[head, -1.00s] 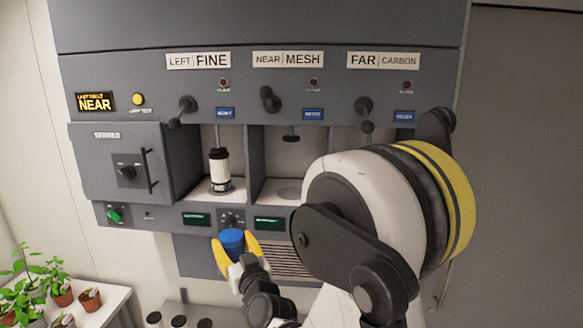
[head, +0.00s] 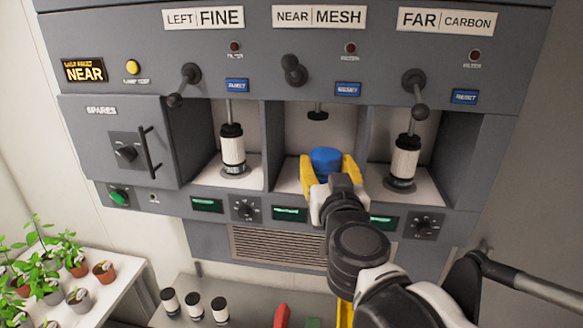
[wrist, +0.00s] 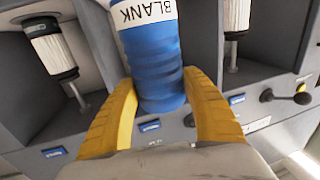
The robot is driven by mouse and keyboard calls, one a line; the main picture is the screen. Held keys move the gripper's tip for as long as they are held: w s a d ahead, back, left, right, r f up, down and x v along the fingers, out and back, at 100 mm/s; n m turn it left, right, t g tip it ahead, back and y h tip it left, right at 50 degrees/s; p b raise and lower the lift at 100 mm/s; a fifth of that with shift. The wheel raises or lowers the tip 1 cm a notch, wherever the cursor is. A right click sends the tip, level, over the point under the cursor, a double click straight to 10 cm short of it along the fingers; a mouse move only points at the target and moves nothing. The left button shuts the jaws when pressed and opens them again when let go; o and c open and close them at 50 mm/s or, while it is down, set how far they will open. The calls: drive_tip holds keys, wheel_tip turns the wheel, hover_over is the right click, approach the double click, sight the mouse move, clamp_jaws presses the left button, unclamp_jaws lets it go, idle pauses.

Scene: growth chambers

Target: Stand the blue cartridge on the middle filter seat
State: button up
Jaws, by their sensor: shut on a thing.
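The blue cartridge (head: 326,161) is held by my gripper (head: 331,178) in front of the middle bay, under the NEAR MESH sign. In the wrist view the cartridge (wrist: 156,62) has a white band reading BLANK, and my gripper's yellow fingers (wrist: 160,108) are shut on its sides. The middle filter seat is hidden behind the cartridge and gripper in the head view, so I cannot tell whether the cartridge touches it. The middle clamp plunger (head: 317,113) is raised above the bay. The middle lever (head: 293,69) is above it.
White cartridges stand in the left bay (head: 232,150) and right bay (head: 404,163), each under a lowered plunger. Dividing walls flank the middle bay. Several dark-topped cartridges (head: 194,305) stand on a lower bench. Potted plants (head: 60,265) are at lower left.

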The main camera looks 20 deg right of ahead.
drive_tip(key=shift+w+d+r, duration=0.15)
drive_tip(key=shift+w+d, duration=0.05)
drive_tip(key=shift+d, duration=0.2)
drive_tip(key=f+x, duration=0.1)
drive_tip(key=x, duration=0.7)
drive_tip(key=f+x, duration=0.2)
drive_tip(key=x, duration=0.7)
drive_tip(key=shift+f+p, duration=0.3)
drive_tip(key=shift+p, duration=0.15)
drive_tip(key=shift+s+f, duration=0.1)
drive_tip(key=o, duration=1.2)
drive_tip(key=shift+f, duration=0.1)
